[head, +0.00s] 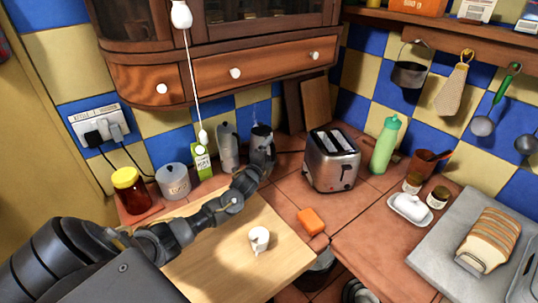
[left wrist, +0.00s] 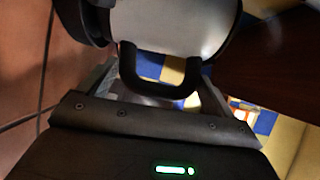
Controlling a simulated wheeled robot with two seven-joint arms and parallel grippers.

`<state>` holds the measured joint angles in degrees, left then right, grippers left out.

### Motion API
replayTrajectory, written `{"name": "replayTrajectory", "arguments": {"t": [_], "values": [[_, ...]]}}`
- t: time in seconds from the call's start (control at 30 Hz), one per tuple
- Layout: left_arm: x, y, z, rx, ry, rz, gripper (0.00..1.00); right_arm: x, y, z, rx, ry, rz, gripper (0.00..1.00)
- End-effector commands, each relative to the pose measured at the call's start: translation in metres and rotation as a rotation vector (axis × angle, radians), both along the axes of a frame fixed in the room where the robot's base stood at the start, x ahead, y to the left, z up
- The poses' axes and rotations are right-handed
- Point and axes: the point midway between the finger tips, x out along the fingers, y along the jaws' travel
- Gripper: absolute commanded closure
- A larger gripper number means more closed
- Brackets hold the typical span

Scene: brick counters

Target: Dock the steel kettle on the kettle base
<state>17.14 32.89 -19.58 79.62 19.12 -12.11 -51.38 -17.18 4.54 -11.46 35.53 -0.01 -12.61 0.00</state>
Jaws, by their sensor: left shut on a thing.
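The steel kettle (head: 262,143) is at the back of the counter, in front of the tiled wall. My left gripper (head: 250,179) reaches it from the front. In the left wrist view the kettle's rounded steel body (left wrist: 175,25) and its black handle fill the top middle. My left gripper (left wrist: 155,88) is shut on that handle, with one finger on each side. The kettle base cannot be made out in either view. Whether the kettle touches the counter is hidden by my gripper and arm. My right gripper is not seen.
A grey pot (head: 228,147) and a green-and-white carton (head: 201,162) stand close left of the kettle. A toaster (head: 332,161) stands to the right. Wooden drawers (head: 235,73) hang above.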

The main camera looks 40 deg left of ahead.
Motion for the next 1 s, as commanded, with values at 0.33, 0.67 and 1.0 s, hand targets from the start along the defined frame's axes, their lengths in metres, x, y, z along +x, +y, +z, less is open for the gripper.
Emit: {"name": "replayTrajectory", "arguments": {"t": [0.33,0.67,1.0], "values": [[0.001,0.001,-0.002,0.001,-0.007,0.0,0.81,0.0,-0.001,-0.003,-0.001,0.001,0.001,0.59],[0.001,0.001,-0.007,0.001,-0.007,0.0,0.81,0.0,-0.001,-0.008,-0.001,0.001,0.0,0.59],[0.0,0.0,-0.011,0.001,-0.004,0.0,0.01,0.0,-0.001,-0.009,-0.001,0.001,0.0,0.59]]}}
